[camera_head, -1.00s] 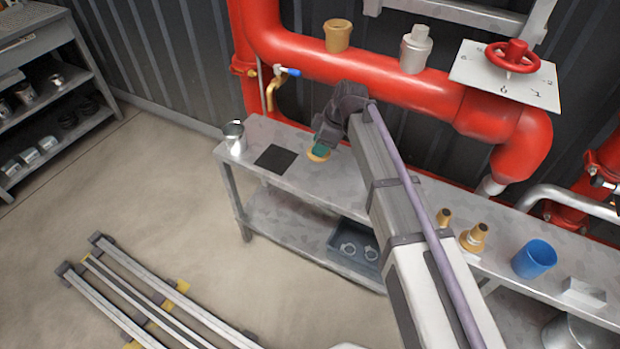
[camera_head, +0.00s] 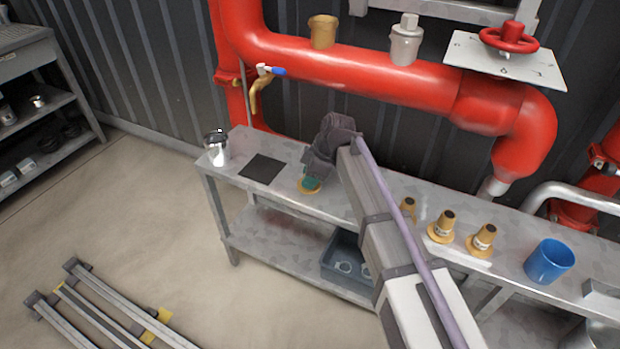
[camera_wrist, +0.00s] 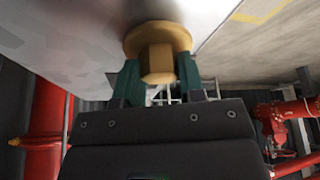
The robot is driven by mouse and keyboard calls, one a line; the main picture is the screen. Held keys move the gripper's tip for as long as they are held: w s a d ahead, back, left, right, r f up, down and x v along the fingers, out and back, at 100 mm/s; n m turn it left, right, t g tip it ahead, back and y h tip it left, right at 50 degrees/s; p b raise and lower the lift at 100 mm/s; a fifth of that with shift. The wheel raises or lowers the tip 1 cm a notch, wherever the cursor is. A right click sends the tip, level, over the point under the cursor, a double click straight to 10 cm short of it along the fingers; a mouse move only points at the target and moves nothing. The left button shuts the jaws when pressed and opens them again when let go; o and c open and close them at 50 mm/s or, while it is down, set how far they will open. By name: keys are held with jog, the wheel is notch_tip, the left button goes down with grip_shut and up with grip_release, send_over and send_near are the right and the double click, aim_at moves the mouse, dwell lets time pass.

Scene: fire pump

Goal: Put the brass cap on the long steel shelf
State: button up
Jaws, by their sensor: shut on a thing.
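My gripper (camera_head: 311,178) is shut on the brass cap (camera_head: 308,187), near the left end of the long steel shelf (camera_head: 275,192). In the wrist view the cap (camera_wrist: 157,45), a round flange with a hexagonal boss, sits between the green fingers of my gripper (camera_wrist: 157,75). The grey shelf surface (camera_wrist: 60,35) lies close behind the cap there. The cap is at or just above the shelf top; I cannot tell if it touches. My wrist and arm hide part of the shelf behind them.
A black mat (camera_head: 262,168) and a metal cup (camera_head: 217,148) are left of the cap. Several brass fittings (camera_head: 442,227) and a blue cup (camera_head: 549,262) stand to the right. A red pipe (camera_head: 400,75) runs above and behind. A grey bin (camera_head: 343,262) is below.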

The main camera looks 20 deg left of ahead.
jog(key=o, duration=1)
jog(key=shift+f, duration=0.1)
jog(key=p+v, duration=1.1)
jog(key=v, duration=0.1)
jog(key=shift+r+p, duration=0.2)
jog(key=shift+p, duration=0.1)
jog(key=s+d+m+h, duration=0.1)
jog(key=s+d+m, duration=0.5)
jog(key=d, duration=0.5)
jog(key=s+d+f+m+t+h, duration=0.1)
jog(key=s+d+m+h, duration=0.1)
jog(key=s+d+m, duration=0.55)
jog(key=s+d+m+h, duration=0.1)
jog(key=s+d+m, duration=0.2)
jog(key=d+m, duration=0.75)
jog(key=d+r+n+p, duration=0.3)
jog(key=r+p, duration=1.2)
jog(key=shift+d, duration=0.2)
